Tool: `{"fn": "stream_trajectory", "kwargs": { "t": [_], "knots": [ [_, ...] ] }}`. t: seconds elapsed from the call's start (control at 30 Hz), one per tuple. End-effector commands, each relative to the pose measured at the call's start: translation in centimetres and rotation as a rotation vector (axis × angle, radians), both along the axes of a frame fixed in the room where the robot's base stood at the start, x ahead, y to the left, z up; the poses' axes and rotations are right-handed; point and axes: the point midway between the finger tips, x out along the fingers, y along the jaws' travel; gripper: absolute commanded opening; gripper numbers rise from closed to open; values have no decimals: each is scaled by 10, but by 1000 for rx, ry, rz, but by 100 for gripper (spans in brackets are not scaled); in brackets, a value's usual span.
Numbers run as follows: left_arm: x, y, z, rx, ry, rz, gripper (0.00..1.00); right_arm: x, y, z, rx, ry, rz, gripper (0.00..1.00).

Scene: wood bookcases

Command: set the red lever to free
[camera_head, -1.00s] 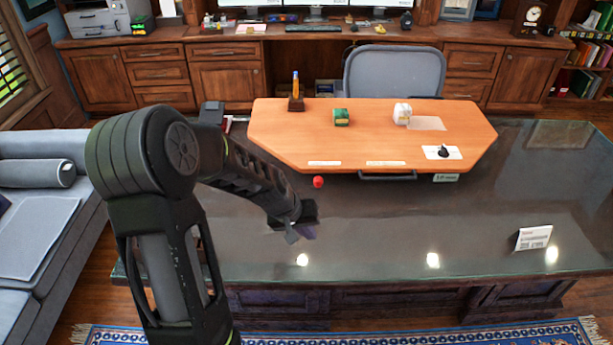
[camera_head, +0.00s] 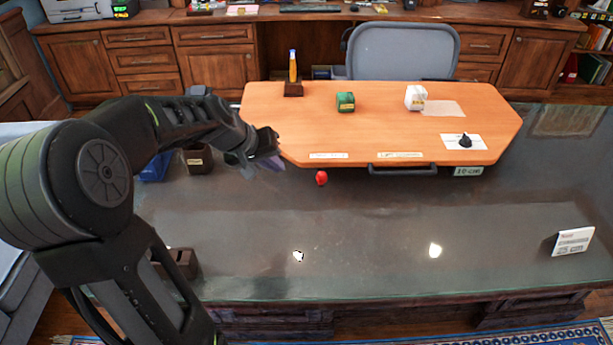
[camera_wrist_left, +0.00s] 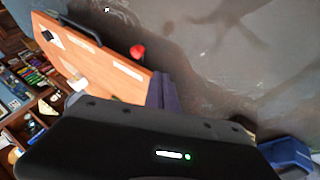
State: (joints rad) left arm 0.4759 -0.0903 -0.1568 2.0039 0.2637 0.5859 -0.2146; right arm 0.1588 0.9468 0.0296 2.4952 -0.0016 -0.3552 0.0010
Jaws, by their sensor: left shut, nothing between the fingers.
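The red lever shows as a small red knob (camera_head: 321,178) at the front edge of the orange wooden board (camera_head: 380,108), left of a dark handle bar (camera_head: 402,169). It also shows in the left wrist view as a red knob (camera_wrist_left: 138,51) beside the board. My left gripper (camera_head: 272,160) is left of the knob, near the board's front left corner, apart from it. Its purple fingers (camera_wrist_left: 162,92) are shut with nothing between them. The lever's shaft and setting cannot be made out. My right gripper is not in view.
A white card (camera_head: 573,241) stands at the right of the dark desk (camera_head: 350,240). The desk front is clear.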

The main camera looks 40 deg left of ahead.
Motion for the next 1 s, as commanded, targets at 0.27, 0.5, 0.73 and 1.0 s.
{"fn": "stream_trajectory", "kwargs": {
  "t": [0.27, 0.5, 0.73, 1.0],
  "knots": [
    [0, 0, 1, 0, 0, 0, 0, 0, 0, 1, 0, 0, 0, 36],
    [6, -1, -8, 0, 1, -1, 0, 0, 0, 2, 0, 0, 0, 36],
    [26, -3, -36, -1, 3, 0, 0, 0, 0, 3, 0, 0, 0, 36],
    [57, -6, -82, -2, 4, 0, 0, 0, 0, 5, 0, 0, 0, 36]
  ]
}}
